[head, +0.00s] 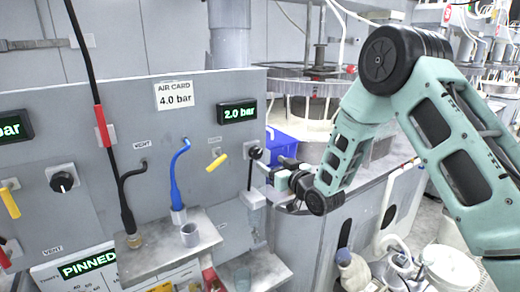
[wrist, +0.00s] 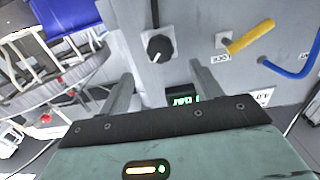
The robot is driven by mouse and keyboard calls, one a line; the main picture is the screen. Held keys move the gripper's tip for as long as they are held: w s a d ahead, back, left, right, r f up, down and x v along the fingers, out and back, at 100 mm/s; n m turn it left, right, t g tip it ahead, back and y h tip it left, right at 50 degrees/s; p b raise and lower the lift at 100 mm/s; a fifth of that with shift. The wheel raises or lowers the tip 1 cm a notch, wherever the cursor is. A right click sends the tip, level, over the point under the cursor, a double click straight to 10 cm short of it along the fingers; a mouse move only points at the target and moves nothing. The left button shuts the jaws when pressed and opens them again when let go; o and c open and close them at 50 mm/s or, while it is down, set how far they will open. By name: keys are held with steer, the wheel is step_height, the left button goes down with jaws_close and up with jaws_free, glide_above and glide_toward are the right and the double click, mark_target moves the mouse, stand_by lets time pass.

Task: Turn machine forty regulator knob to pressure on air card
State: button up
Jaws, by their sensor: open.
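The black round regulator knob (head: 255,153) with a white pointer mark sits on the grey panel's right part. In the wrist view the knob (wrist: 158,46) lies ahead of and between my fingertips, apart from them. My gripper (wrist: 160,71) is open and empty, facing the knob. In the head view my gripper (head: 268,168) is just right of the knob, its fingers partly hidden. The air card (head: 174,95) reads 4.0 bar. The green display (head: 238,112) above the knob reads 2.0 bar. I see no machine number.
A yellow valve handle (head: 217,162) and a blue hose (head: 178,170) are left of the knob. Another black knob (head: 62,181) is at far left. A round polishing machine stands behind my arm.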

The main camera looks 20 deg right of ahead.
mark_target(258, 154)
steer(key=p+x, duration=0.3)
steer(key=x, duration=0.4)
steer(key=shift+w+a, duration=0.15)
steer(key=shift+w, duration=0.2)
steer(key=c, duration=1)
